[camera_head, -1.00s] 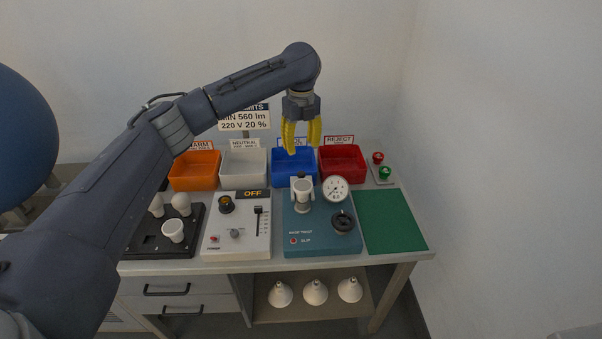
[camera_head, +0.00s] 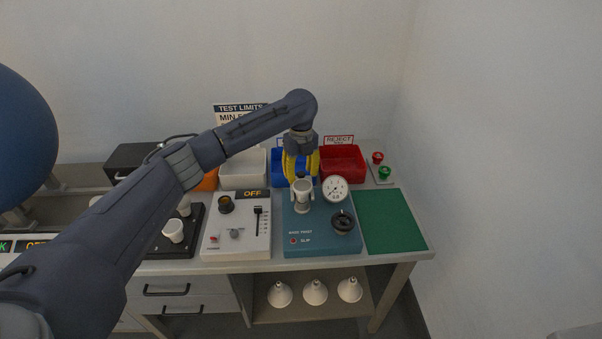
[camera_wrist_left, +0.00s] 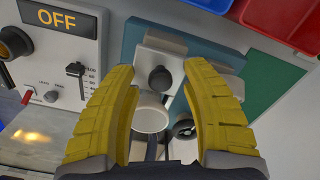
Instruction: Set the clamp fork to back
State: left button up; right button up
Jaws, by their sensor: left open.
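The teal base-twist unit (camera_head: 320,240) stands on the bench with a round dial gauge (camera_head: 335,189) and a black knob (camera_head: 342,222). At its back left is the clamp, with a white cup-shaped socket (camera_head: 302,198). In the left wrist view the pale grey clamp fork (camera_wrist_left: 165,55) carries a dark round knob (camera_wrist_left: 160,79) just behind the white cup (camera_wrist_left: 150,117). My left gripper (camera_head: 301,172) points down over the clamp. Its yellow fingers are open, one on each side of the fork and knob. Contact cannot be told. My right gripper is not in view.
A white control box (camera_head: 237,238) marked OFF stands left of the teal unit. A green mat (camera_head: 390,222) lies right. Blue (camera_head: 278,172) and red (camera_head: 343,163) bins stand behind. A black tray (camera_head: 190,238) with white bulbs is at left. White reflector bulbs sit on the shelf below.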

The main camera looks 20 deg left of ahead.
pick_arm(q)
jog(key=shift+c, duration=0.4)
grip_shut()
